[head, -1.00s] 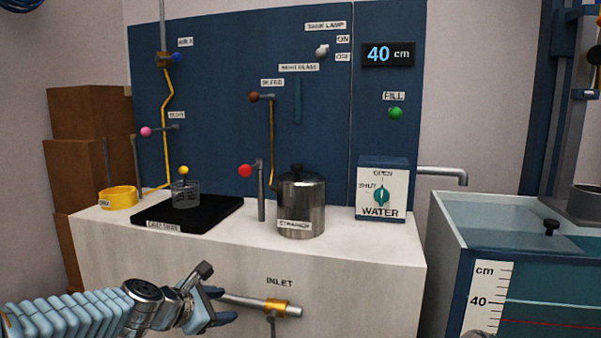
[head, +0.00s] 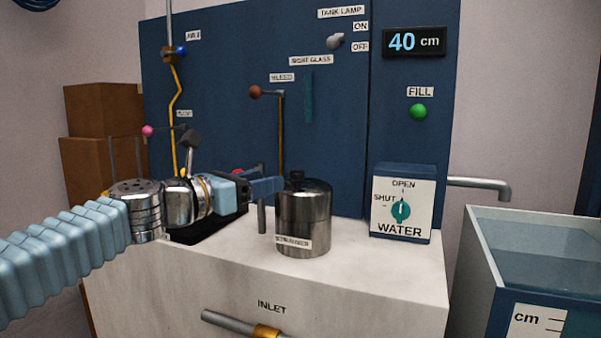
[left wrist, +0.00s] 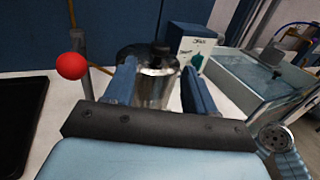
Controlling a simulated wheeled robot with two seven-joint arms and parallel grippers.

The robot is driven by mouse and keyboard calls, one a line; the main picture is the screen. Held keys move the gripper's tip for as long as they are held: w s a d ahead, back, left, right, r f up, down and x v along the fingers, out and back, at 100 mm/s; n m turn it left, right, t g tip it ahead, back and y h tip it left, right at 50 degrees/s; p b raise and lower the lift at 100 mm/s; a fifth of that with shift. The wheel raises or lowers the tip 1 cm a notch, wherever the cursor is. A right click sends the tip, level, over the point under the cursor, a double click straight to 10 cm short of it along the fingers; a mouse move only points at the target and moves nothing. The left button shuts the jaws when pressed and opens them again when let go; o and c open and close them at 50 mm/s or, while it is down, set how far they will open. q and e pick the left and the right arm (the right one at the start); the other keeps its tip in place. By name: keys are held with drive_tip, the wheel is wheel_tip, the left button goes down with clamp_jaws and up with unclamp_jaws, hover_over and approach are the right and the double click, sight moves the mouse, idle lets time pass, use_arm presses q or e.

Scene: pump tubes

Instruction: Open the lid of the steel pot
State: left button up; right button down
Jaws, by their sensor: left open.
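The steel pot (head: 303,225) stands upright on the white counter, with its lid on and a dark knob (head: 297,178) on top. A label is on its front. My left gripper (head: 268,187) is at the pot's left, about level with the lid. In the left wrist view its open fingers (left wrist: 160,88) point toward the pot (left wrist: 154,88), which shows between them with the knob (left wrist: 160,50) beyond. The fingers look empty. I cannot tell whether they touch the pot. My right gripper is not in view.
A red ball-ended lever (left wrist: 72,66) stands left of the gripper. The water valve box (head: 403,203) is right of the pot, and a water tank (head: 478,270) is beyond the counter's right end. The counter's front (head: 350,260) is clear.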

sight(292, 175)
use_arm(q)
drive_tip(key=p+x, duration=0.1)
drive_tip(key=x, duration=0.8)
drive_tip(key=shift+w+d, duration=0.25)
clamp_jaws()
